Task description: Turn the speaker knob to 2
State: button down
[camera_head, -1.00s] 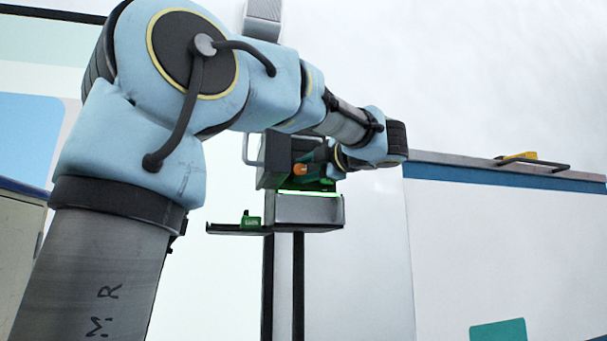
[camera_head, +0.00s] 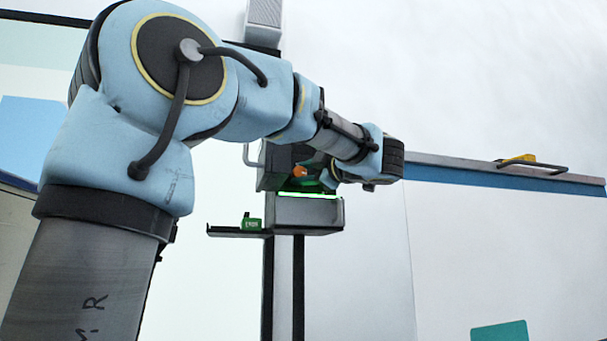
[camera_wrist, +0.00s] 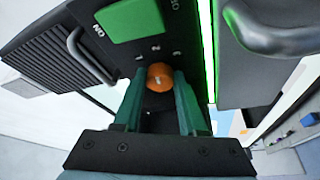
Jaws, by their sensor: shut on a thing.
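The orange speaker knob (camera_wrist: 160,77) sits on the face of a dark panel (camera_wrist: 110,45) in the wrist view. A small pale mark shows on the knob, and small white characters stand around its upper side, too blurred to read surely. My gripper (camera_wrist: 159,84) has its two green fingers on either side of the knob and is shut on it. In the head view the knob (camera_head: 300,173) is a small orange spot on the dark unit, and my wrist partly hides the unit and the fingers.
A green-lit strip (camera_head: 307,195) runs beside the panel. A metal handle (camera_wrist: 285,35) juts out close to my gripper at right, another handle (camera_wrist: 88,55) at left. A green block (camera_head: 251,223) stands on a small shelf. A yellow object (camera_head: 520,158) lies on the far ledge.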

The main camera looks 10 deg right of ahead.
jog(key=shift+c, duration=2.3)
grip_release()
jog(key=shift+s, duration=0.1)
jog(key=b+v, duration=0.3)
jog(key=v, duration=0.7)
jog(key=shift+s+d+f+b, duration=0.15)
jog(key=shift+s+d+b, duration=0.15)
jog(key=shift+b, duration=0.1)
